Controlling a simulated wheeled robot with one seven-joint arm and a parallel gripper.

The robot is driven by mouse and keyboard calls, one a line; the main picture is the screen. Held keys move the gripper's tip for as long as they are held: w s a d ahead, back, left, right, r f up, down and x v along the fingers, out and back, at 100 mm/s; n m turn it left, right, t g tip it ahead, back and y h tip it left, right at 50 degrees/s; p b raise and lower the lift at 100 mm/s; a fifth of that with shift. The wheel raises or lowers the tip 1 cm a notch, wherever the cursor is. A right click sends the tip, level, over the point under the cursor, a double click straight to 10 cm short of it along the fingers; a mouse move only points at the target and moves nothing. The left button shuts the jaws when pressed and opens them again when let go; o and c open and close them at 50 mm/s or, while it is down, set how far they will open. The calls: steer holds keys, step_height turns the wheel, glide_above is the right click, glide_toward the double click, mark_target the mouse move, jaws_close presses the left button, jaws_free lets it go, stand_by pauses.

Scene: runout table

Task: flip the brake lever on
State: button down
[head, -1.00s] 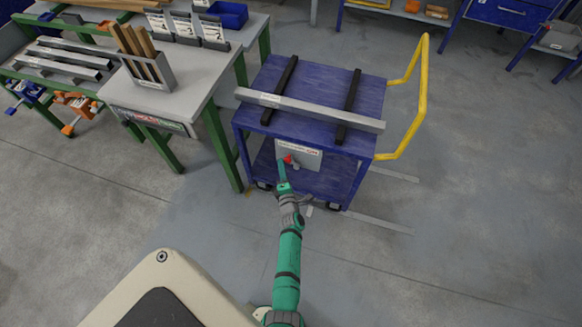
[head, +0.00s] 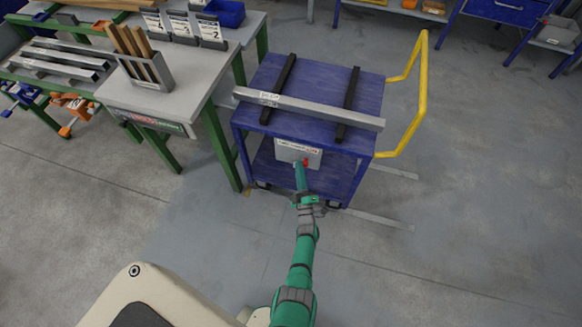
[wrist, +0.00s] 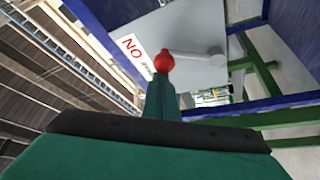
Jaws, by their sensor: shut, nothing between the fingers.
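The brake lever is a grey arm (wrist: 200,60) with a red knob (wrist: 164,62), on a light grey plate (head: 285,154) on the near side of the blue cart. In the wrist view the arm lies nearly level, from its pivot at right to the knob at left, near red letters that look like an upside-down "ON" (wrist: 132,47). The knob also shows in the head view (head: 305,162), at the plate's lower right. My gripper (head: 301,170) is shut and empty, its tip (wrist: 161,80) right at the knob; I cannot tell if they touch. It partly hides the lever in the head view.
The blue cart (head: 315,80) carries a long metal bar (head: 330,112) across two black strips and has a yellow handle (head: 420,100) at right. A green-legged workbench (head: 205,75) stands close at its left. The floor at right is clear.

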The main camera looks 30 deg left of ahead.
steer(key=shift+w+d+f, duration=0.15)
steer(key=shift+d+f, duration=0.05)
steer(key=shift+d, duration=0.4)
steer(key=shift+a, duration=0.1)
steer(key=s+d, duration=0.2)
steer(key=s, duration=0.7)
steer(key=shift+d+f, duration=0.25)
steer(key=shift+d, duration=0.05)
stand_by(0.8)
